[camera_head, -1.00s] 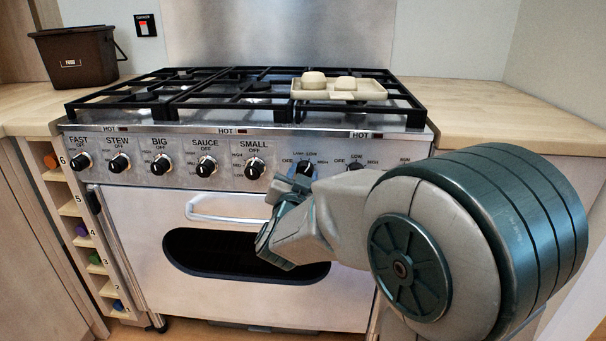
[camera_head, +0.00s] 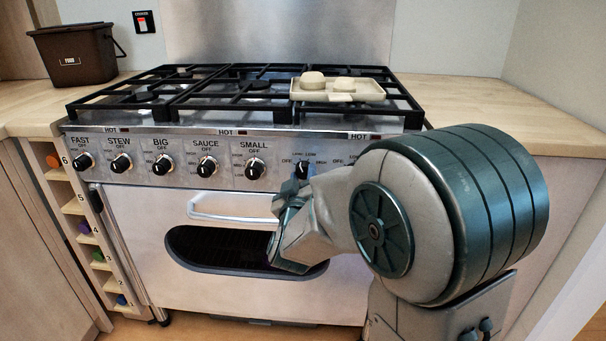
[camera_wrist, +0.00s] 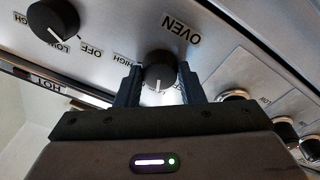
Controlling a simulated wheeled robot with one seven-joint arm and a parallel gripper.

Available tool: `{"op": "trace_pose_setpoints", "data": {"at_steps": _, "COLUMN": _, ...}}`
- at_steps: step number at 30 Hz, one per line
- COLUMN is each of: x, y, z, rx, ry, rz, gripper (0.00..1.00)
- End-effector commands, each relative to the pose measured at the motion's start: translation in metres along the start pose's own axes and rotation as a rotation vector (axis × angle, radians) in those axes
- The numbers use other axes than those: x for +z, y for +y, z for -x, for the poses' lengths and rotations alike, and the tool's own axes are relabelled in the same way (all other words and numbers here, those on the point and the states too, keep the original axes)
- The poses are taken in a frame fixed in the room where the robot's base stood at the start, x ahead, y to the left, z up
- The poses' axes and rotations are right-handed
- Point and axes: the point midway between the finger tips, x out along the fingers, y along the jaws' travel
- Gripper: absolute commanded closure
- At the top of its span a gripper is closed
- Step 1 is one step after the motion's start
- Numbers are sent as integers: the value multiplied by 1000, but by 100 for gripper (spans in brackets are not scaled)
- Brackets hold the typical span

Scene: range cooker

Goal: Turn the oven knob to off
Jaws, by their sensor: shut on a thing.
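The oven knob (camera_wrist: 158,72) is round and black with a white pointer line, beside the printed word OVEN in the wrist view. Its pointer aims down in that view, toward my gripper's body. My gripper (camera_wrist: 158,76) has one finger on each side of the knob and is shut on it. In the head view the same knob (camera_head: 302,168) shows on the cooker's front panel, right of the SMALL knob, with my gripper (camera_head: 291,187) just below it. My gripper hides part of the knob and its lettering.
A second black knob (camera_wrist: 53,19) sits beside the oven knob, hidden by my arm in the head view. Several burner knobs line the panel to the left, including the SMALL knob (camera_head: 254,168). The oven door handle (camera_head: 235,208) lies below. A tray (camera_head: 340,97) rests on the hob.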

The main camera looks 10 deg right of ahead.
Motion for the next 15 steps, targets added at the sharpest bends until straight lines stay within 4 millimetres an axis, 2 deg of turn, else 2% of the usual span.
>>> {"op": "trace_pose_setpoints", "data": {"at_steps": 15, "x": 1, "y": 1, "z": 1, "rx": -43, "ry": 21, "rz": 481, "gripper": 88}}
